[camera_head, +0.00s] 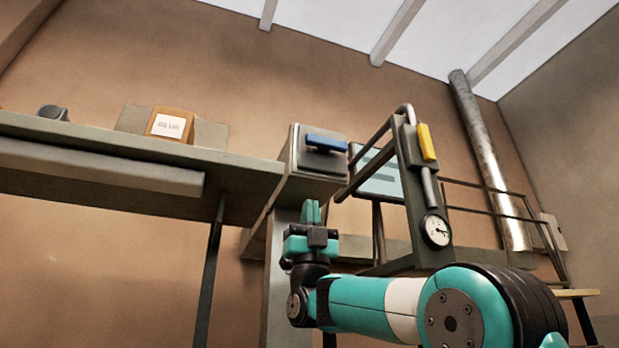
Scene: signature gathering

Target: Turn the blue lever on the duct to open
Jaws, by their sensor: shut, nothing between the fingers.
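The blue lever (326,143) is a short bar on the front of a grey box-like duct (284,185). It lies nearly level, tilting slightly down to the right. My gripper (313,207) points upward below the lever, with its teal fingers together and nothing between them. A gap shows in the picture between the fingertips and the lever, so they appear apart. The distance in depth is hard to tell.
A shelf (100,178) at left carries an orange box (171,125) with a white label and a dark round object (53,112). Right of the duct stand a grey panel (415,190) with a yellow handle (427,142) and gauge (437,230), and railings (480,187).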

